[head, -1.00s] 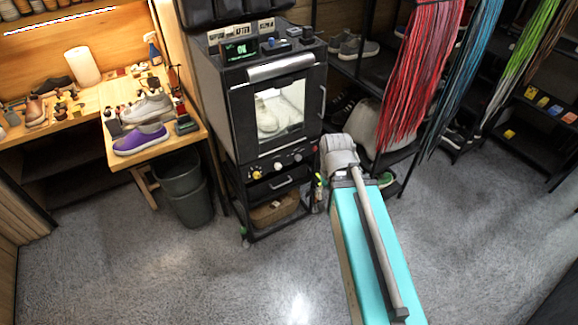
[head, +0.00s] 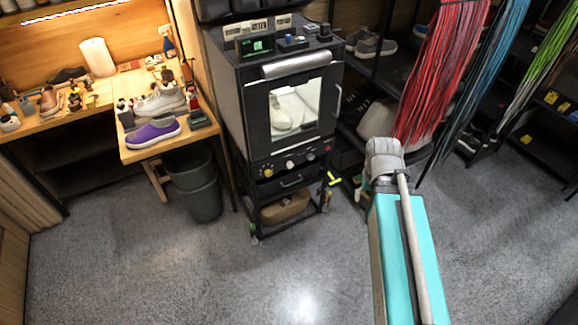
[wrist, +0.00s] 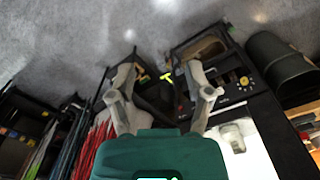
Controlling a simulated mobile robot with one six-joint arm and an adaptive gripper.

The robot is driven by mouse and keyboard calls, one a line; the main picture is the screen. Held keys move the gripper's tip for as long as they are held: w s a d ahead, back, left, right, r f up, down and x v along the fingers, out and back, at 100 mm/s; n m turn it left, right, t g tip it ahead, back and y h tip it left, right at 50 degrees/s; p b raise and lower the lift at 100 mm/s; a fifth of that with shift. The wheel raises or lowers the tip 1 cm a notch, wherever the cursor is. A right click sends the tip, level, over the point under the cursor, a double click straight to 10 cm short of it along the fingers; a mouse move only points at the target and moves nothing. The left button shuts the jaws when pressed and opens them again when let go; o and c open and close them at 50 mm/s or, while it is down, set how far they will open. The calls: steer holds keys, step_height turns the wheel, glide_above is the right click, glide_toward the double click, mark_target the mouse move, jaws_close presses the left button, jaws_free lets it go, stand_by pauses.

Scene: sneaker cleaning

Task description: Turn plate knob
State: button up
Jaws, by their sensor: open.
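A black cabinet with a glass door (head: 296,105) stands in the middle of the head view, with pale shoes behind the lit glass. A row of knobs runs below the door: a yellow knob (head: 268,173), a pale knob (head: 290,165) and another knob (head: 310,157). In the wrist view the cabinet appears upside down, with the yellow knob (wrist: 243,82) right of my gripper. My gripper (wrist: 163,84) is open, with nothing visible between its fingers. The right finger overlaps part of the knob panel in that view. In the head view my arm lies right of the cabinet and its fingers are hidden.
A grey bin (head: 195,187) stands left of the cabinet, beside a wooden table (head: 130,88) with a purple shoe (head: 153,133). Red laces (head: 440,70) hang behind my arm. A basket (head: 285,207) sits under the cabinet. The floor in front is clear.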

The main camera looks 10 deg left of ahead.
steer(key=shift+o, duration=0.2)
steer(key=shift+w+a+f+b, duration=0.15)
steer(key=shift+a+f+b, duration=0.05)
steer(key=shift+f+b, duration=0.2)
steer(key=m+t+y+b, duration=1.25)
steer(key=m+b, duration=1.85)
steer(key=b, duration=2.1)
glide_toward(291, 166)
steer(key=shift+s+d+f+t+h, duration=0.1)
steer(key=shift+s+t+h, duration=0.55)
steer(key=shift+s, duration=0.3)
steer(key=shift+s+d+f+t+h, duration=0.1)
steer(key=shift+s+t+h, duration=0.5)
steer(key=shift+s, duration=0.3)
steer(key=shift+a, duration=0.1)
steer(key=x, duration=1.3)
steer(key=shift+w+a, duration=0.2)
steer(key=shift+w, duration=0.15)
